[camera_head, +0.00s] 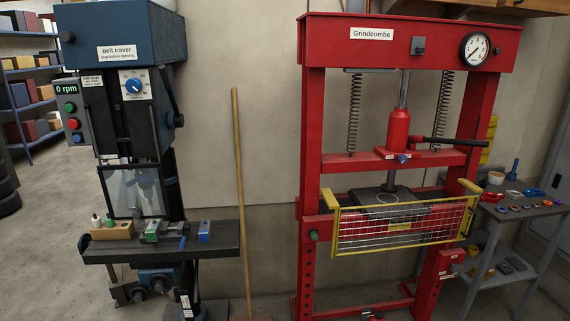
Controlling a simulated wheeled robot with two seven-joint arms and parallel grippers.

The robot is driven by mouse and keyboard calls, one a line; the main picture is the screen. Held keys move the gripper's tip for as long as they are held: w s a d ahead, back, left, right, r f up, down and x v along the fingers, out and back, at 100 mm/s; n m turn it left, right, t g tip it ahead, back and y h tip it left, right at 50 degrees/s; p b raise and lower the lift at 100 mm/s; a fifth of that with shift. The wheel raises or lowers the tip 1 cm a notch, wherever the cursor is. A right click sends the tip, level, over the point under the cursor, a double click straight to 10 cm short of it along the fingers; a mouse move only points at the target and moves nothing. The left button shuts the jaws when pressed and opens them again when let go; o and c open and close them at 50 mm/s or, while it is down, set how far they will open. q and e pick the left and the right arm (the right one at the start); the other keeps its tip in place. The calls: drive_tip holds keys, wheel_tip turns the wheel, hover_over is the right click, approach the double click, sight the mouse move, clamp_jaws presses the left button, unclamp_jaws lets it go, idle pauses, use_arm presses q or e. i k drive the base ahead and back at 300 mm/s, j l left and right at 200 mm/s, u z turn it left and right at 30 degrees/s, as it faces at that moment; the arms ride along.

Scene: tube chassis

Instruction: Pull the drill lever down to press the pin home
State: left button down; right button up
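The drill press stands at the left, with a dark blue head (160,40) labelled "belt cover". A dark lever-like arm (168,92) shows on the right side of its head, with a black knob (179,120) below it. A clear guard (136,190) hangs in front of the spindle area. On the drill table (222,240) a small green-and-grey vice (163,232) sits near the middle. I cannot make out the pin. Neither of my grippers is in view.
A red press (313,110) labelled "Grindcombe", with a yellow mesh guard (400,226), stands to the right. A wooden broom handle (239,170) leans between the machines. A wooden block (112,231) with small bottles sits on the drill table. A grey side table (530,215) is at far right.

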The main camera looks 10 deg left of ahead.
sight(178, 118)
drive_tip(key=i+j+u, duration=0.45)
drive_tip(key=i+j, duration=0.15)
drive_tip(key=i, duration=0.2)
drive_tip(key=i+j+u, duration=0.25)
drive_tip(key=i, duration=0.2)
drive_tip(key=i+u, duration=0.25)
drive_tip(key=i, duration=0.2)
